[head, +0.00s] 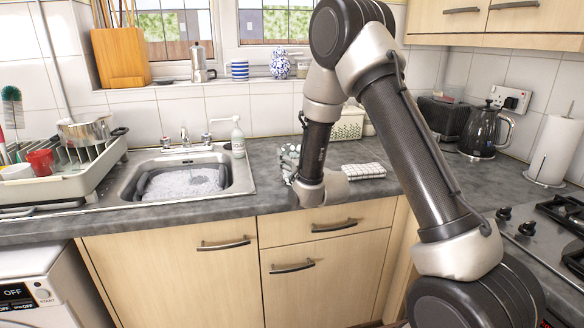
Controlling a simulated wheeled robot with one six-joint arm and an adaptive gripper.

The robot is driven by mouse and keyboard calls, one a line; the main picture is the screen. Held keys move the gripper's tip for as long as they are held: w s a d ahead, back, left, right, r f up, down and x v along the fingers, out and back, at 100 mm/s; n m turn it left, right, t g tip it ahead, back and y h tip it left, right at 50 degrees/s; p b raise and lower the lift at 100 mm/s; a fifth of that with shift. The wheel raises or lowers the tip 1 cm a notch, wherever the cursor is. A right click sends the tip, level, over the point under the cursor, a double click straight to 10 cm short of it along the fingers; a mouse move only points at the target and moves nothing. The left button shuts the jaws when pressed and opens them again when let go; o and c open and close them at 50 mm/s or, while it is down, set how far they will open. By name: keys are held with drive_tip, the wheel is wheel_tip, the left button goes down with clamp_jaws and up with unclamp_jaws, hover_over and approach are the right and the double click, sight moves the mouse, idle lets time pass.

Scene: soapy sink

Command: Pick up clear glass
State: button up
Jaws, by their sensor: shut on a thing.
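My gripper (287,165) is small in the head view, over the grey worktop just right of the sink, partly hidden by my wrist. It is shut on what looks like the clear glass (291,150), a small pale, see-through shape at the fingers. The glass is too small and too covered to make out its full outline. I cannot tell whether it touches the worktop.
The sink (243,180) with foamy water is left of my gripper. A soap bottle (238,140) stands behind it. A checked cloth (363,171) lies to the right, with a pale green basket (348,124) behind. The dish rack (110,160) is far left.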

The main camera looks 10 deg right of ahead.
drive_tip(key=shift+c, duration=0.5)
wheel_tip(320, 180, up, 10)
idle(0.6)
